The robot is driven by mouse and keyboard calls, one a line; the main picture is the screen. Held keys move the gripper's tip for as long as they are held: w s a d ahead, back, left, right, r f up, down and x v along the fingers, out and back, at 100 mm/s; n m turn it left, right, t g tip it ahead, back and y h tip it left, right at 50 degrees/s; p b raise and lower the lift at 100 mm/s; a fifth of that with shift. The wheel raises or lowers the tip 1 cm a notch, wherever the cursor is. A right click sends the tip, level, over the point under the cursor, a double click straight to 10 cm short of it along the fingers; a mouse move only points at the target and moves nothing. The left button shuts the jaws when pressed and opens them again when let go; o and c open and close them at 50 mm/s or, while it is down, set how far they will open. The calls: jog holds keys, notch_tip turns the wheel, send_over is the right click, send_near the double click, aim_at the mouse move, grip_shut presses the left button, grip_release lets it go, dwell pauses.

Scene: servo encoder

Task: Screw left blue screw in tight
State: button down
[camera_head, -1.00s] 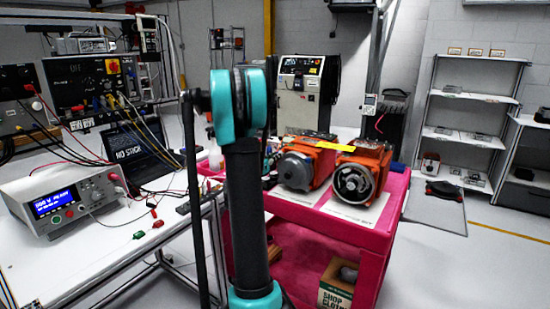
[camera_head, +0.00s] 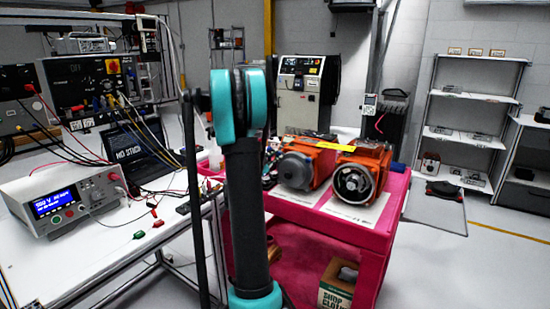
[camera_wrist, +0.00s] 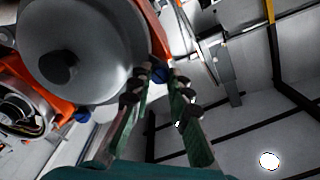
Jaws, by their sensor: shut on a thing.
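In the wrist view, my gripper (camera_wrist: 158,82) has its two fingers closed in at the rim of a round grey motor cover (camera_wrist: 95,30). A small dark blue piece, apparently the left blue screw (camera_wrist: 159,74), is pinched between the fingertips and mostly hidden by them. Another blue screw (camera_wrist: 82,115) shows by the orange housing at the lower left. A dark round knob (camera_wrist: 60,68) sits at the middle of the cover. In the head view, the orange motor with the grey cover (camera_head: 295,171) stands on the red cart (camera_head: 345,235); my arm hides the gripper there.
A second orange motor with an open round end (camera_head: 354,184) stands right beside the first. A workbench with a power supply (camera_head: 62,200) and cables is at the left.

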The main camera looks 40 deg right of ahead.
jog(key=m, duration=0.4)
jog(key=shift+s+m, duration=0.1)
jog(key=shift+m, duration=1.8)
jog(key=c, duration=1.4)
grip_release()
jog(key=shift+a, duration=0.1)
jog(key=v, duration=1.2)
jog(key=shift+c, duration=0.4)
